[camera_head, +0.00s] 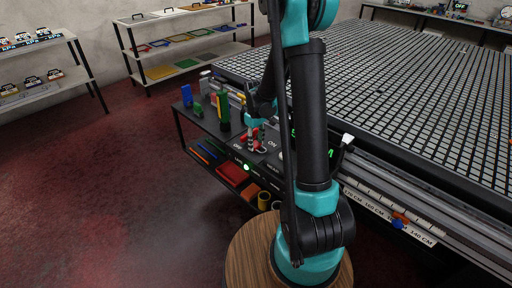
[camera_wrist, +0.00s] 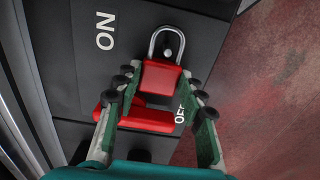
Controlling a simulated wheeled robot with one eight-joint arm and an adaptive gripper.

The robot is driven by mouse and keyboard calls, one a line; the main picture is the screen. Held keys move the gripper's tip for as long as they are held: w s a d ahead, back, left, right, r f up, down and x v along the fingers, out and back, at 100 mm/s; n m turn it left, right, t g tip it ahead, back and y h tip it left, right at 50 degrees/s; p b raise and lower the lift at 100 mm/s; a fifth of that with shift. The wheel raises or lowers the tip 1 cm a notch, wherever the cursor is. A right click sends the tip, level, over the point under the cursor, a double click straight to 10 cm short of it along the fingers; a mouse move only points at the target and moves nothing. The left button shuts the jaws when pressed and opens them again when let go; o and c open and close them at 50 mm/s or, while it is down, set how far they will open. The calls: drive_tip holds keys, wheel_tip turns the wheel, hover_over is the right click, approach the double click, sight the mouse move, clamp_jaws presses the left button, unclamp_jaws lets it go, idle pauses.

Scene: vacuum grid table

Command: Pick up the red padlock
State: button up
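The red padlock (camera_wrist: 161,76) shows in the wrist view, with its silver shackle toward the top of the picture. It is over a dark panel labelled ON and OFF. The shackle loops around a small grey peg or knob. My gripper (camera_wrist: 160,80) is open, with one finger on each side of the padlock body and narrow gaps visible. A red bar or handle (camera_wrist: 145,119) lies just below the padlock, between the fingers. In the head view my gripper (camera_head: 256,142) is low over the panel at the table's side; the padlock is too small there to tell apart from other red parts.
The dark side bench (camera_head: 205,124) holds green, blue and yellow items left of my gripper. Its lower shelf has red trays and rolls. The large grid table (camera_head: 400,75) stands behind and right. Open red floor (camera_head: 100,190) lies to the left.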

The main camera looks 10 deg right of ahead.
drive_tip(key=c, duration=0.6)
drive_tip(key=shift+c, duration=0.2)
